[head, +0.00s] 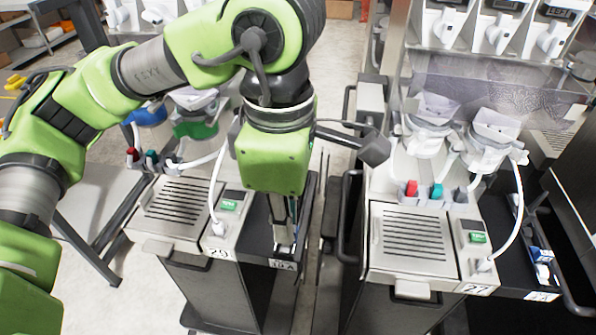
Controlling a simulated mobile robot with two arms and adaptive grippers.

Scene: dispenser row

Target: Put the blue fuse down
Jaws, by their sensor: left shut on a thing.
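My left gripper (284,240) points down over the dark tray (262,225) beside the left dispenser, above a label that seems to read 19 A. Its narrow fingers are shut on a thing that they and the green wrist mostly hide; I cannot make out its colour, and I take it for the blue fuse. I cannot tell if it touches the tray. A blue-teal fuse (437,191) stands beside a red fuse (411,188) in a holder on the right dispenser. My right gripper is out of view.
The left dispenser (175,210), with a slotted top and hose, is left of my gripper. The right dispenser (412,245) is across a narrow gap with black handles. A dark tray (530,240) with small blue and white items lies far right. A shelf stands upper left.

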